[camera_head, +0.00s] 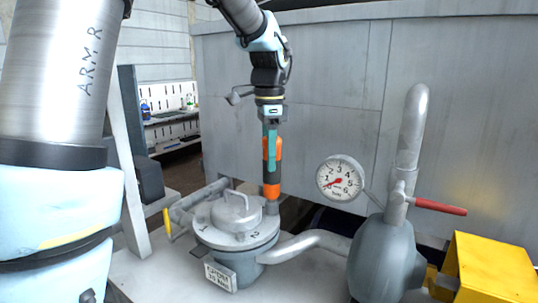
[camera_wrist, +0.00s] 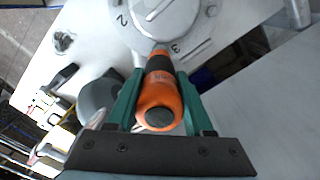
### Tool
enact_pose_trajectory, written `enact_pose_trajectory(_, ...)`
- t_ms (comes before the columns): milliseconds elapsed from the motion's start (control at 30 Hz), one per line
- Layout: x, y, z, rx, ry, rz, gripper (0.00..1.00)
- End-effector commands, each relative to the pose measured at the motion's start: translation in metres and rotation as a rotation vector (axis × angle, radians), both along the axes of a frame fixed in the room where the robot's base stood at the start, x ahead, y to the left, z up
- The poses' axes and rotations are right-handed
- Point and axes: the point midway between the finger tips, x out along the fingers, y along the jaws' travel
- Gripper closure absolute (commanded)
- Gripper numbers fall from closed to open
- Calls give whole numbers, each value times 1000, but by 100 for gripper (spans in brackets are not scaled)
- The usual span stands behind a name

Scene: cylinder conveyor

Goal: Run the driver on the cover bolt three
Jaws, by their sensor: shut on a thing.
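My gripper (camera_head: 270,150) points straight down and its teal fingers are shut on the orange and black driver (camera_head: 272,180). The wrist view also shows the driver (camera_wrist: 160,100) between the two fingers. The driver is upright over the right edge of the round grey cover (camera_head: 225,212), which has a raised handle on top. The driver's lower end meets a grey stub at the cover's rim, beside the mark 3 (camera_wrist: 176,47). The bolt head is hidden under the driver, so I cannot tell how well it is seated. A mark 2 (camera_wrist: 121,18) shows farther along the rim.
A pressure gauge (camera_head: 340,179) and a pipe with a red lever (camera_head: 440,207) stand close to the right of the driver. A yellow box (camera_head: 490,268) is at the lower right. A yellow-handled valve (camera_head: 167,222) is left of the cover. A grey wall panel stands behind.

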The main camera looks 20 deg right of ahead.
Motion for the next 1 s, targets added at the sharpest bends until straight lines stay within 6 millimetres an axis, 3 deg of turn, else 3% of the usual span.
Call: enact_pose_trajectory(1000,0,0,-4,2,3,0,100)
